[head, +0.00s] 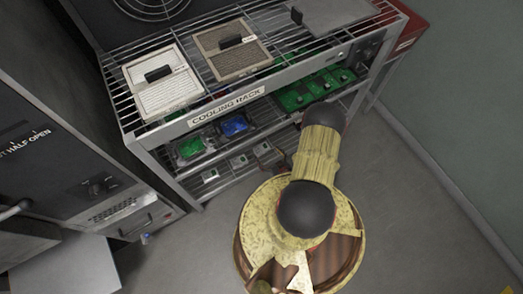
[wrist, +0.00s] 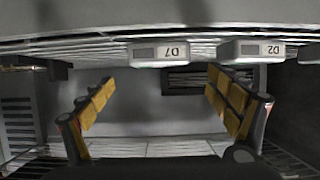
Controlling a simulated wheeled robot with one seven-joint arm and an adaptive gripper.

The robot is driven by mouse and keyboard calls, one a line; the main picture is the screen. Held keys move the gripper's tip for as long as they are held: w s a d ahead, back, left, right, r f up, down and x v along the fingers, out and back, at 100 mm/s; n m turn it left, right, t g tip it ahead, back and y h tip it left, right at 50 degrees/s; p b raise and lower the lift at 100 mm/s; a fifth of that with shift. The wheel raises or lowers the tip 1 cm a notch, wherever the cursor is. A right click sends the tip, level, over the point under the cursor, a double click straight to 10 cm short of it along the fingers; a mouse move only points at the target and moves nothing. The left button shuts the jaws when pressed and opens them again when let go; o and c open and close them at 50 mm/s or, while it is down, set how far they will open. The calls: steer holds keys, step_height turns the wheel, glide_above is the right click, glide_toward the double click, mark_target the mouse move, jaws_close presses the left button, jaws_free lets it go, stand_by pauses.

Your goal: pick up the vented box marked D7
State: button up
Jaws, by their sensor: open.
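The vented box marked D7 (wrist: 157,54) shows in the wrist view at top centre, a pale box with its label upside down in the picture. It sits against a wire shelf, left of the box marked D2 (wrist: 250,51). My gripper (wrist: 160,80) is open, with its yellow-padded fingers spread wide on either side and nothing between them. The D7 box is beyond the fingertips, in line with the gap and apart from them. In the head view my arm covers my gripper, and I cannot read which box is D7.
The cooling rack (head: 227,104) carries two vented boxes (head: 160,82) (head: 230,49) on top, with green and blue items (head: 234,125) and small boxes (head: 238,161) on lower shelves. A dark oven-like cabinet (head: 75,150) stands left. Floor (head: 430,220) is clear at right.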

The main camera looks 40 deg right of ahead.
mark_target(263, 149)
steer(key=shift+f+b+x, duration=0.2)
steer(key=shift+b+x, duration=1.35)
steer(key=shift+x, duration=1.55)
steer(key=shift+c, duration=0.6)
steer(key=c, duration=1.1)
steer(key=shift+c, duration=0.5)
